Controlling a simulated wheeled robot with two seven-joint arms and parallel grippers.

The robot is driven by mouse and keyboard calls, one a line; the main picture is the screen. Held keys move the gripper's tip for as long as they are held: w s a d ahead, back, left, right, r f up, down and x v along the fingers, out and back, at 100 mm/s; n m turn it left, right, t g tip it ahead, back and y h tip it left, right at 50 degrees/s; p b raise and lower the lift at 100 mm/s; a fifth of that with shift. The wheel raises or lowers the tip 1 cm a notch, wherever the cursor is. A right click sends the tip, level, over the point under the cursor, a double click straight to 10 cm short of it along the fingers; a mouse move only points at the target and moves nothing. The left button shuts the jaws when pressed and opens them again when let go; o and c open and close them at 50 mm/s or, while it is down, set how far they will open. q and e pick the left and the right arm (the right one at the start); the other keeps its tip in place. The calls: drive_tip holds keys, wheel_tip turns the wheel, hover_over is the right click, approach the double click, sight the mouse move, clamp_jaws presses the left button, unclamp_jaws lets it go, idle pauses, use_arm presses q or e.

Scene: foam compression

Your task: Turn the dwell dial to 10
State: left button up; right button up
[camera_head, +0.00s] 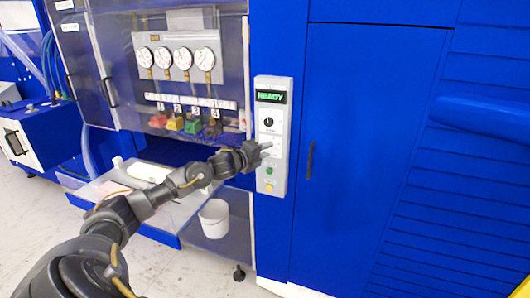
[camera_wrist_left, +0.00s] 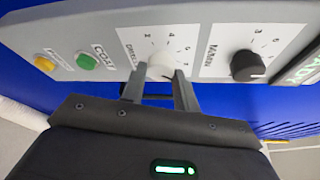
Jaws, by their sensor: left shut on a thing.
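The grey control panel (camera_head: 283,135) is mounted upright on the blue machine, with a lit display (camera_head: 271,96) reading READY. In the left wrist view the white dial (camera_wrist_left: 161,63) sits on the panel beside a printed number scale and a label that looks like DWELL. My left gripper (camera_wrist_left: 160,80) is shut on the white dial, one finger on each side. I cannot read the dial's setting. In the head view my left gripper (camera_head: 264,147) reaches the panel's middle and hides most of the dial. My right gripper is not in view.
A black dial (camera_wrist_left: 247,66) is close beside my fingers. Green (camera_wrist_left: 85,60) and yellow (camera_wrist_left: 45,62) buttons are on the other side. Gauges (camera_head: 182,58) stand behind a clear window. A tray (camera_head: 160,230) and a white bucket (camera_head: 214,218) lie below my arm.

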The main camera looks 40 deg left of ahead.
use_arm(q)
drive_tip(key=m+g, duration=0.1)
drive_tip(key=m, duration=0.1)
drive_tip(key=m+g+y, duration=0.1)
drive_tip(key=m, duration=0.1)
drive_tip(key=shift+d+r+m+y, duration=0.1)
drive_tip(key=shift+m+y, duration=0.2)
drive_tip(key=shift+m, duration=0.1)
idle(0.4)
drive_tip(key=o, duration=1)
drive_tip(key=shift+b+v, duration=1.8)
drive_tip(key=shift+v, duration=3.55)
drive_tip(key=shift+d, duration=0.1)
